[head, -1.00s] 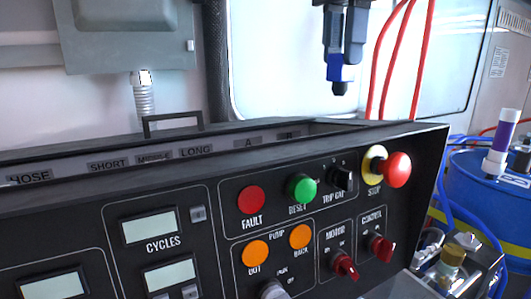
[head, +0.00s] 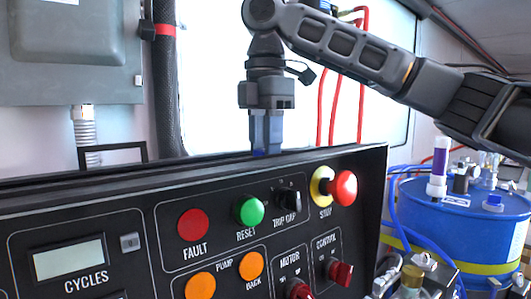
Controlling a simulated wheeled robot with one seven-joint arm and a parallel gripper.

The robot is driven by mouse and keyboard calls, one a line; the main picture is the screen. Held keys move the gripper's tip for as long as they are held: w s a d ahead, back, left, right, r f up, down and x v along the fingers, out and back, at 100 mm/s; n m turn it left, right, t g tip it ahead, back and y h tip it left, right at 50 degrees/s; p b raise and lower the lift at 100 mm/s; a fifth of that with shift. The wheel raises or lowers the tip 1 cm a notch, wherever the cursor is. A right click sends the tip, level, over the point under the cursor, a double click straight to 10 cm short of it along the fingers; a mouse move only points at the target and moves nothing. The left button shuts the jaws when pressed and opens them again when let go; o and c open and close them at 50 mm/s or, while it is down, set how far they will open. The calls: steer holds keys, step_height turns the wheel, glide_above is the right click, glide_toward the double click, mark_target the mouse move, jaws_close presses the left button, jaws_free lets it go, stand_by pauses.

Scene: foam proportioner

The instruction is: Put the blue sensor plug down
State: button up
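My gripper (head: 266,135) points straight down just behind the top edge of the black control panel (head: 140,195), at the centre of the head view. It is shut on the blue sensor plug (head: 258,152). Only a small blue patch of the plug shows at the fingertips. Its lower end is hidden behind the panel's top edge, so I cannot tell whether it touches anything there.
The panel's red stop button (head: 343,187) stands out at its right end. A black handle frame (head: 112,147) rises behind the panel's left part. Red hoses (head: 361,90) hang behind my arm. A blue drum (head: 465,225) stands at right.

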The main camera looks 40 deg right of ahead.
steer(key=shift+f, duration=0.85)
steer(key=shift+f, duration=0.3)
steer(key=o, duration=1.1)
steer(key=shift+c, duration=0.2)
steer(key=shift+r, duration=0.1)
step_height(320, 180, up, 12)
steer(key=shift+r+p, duration=0.25)
steer(key=shift+p, duration=0.1)
